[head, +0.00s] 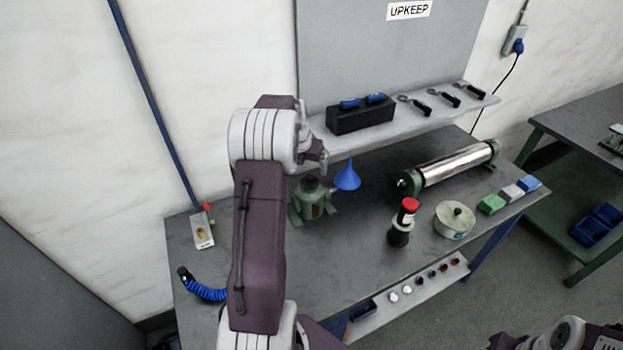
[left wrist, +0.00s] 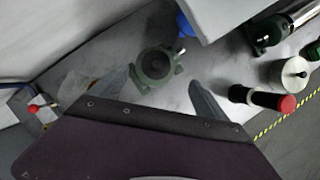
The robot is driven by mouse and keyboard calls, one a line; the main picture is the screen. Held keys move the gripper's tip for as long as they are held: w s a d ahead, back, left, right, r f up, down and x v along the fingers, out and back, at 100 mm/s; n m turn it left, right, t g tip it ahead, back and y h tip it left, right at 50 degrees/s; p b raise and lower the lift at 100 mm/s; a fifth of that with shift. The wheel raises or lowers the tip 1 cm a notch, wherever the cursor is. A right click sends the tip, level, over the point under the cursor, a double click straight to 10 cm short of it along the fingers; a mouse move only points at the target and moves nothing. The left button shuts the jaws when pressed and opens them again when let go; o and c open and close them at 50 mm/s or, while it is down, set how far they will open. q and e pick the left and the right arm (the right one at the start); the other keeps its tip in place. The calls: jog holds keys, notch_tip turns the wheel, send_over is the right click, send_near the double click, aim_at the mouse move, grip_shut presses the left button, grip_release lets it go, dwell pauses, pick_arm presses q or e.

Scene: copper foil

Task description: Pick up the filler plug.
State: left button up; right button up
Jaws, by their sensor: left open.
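I cannot make out a separate filler plug for certain. A green pot-like fitting (head: 314,205) with a dark round top stands on the bench beside a blue funnel (head: 347,176). The left wrist view shows the green fitting (left wrist: 154,68) from above, with a dark round cap on it and a small pale pin at its side. My left gripper (head: 318,152) is partly hidden by its own wrist in the head view. In the left wrist view its two fingers (left wrist: 161,77) are spread and empty, with the green fitting between and beyond them. My right gripper is not visible; only arm parts show at bottom right.
A shelf (head: 385,124) overhangs the bench behind. A switch box (head: 202,231) and blue coiled hose (head: 205,291) are at left.

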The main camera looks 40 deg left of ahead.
aim_at(309, 178)
pick_arm(q)
jog(key=f, duration=0.1)
jog(key=a+f, duration=0.1)
jog(key=w+f, duration=0.1)
jog(key=shift+a+f+p, duration=0.15)
jog(key=shift+p, duration=0.25)
jog(key=shift+w+a+f, duration=0.1)
jog(key=shift+f, duration=0.2)
jog(key=shift+w+f, duration=0.1)
jog(key=shift+d+f, duration=0.2)
jog(key=shift+f, duration=0.1)
jog(key=p+x, duration=0.1)
jog(key=x, duration=0.3)
jog(key=shift+a+f, duration=0.15)
jog(key=shift+f, duration=0.15)
jog(key=shift+r, duration=0.15)
jog(key=c, duration=1.4)
jog(key=shift+c, duration=0.3)
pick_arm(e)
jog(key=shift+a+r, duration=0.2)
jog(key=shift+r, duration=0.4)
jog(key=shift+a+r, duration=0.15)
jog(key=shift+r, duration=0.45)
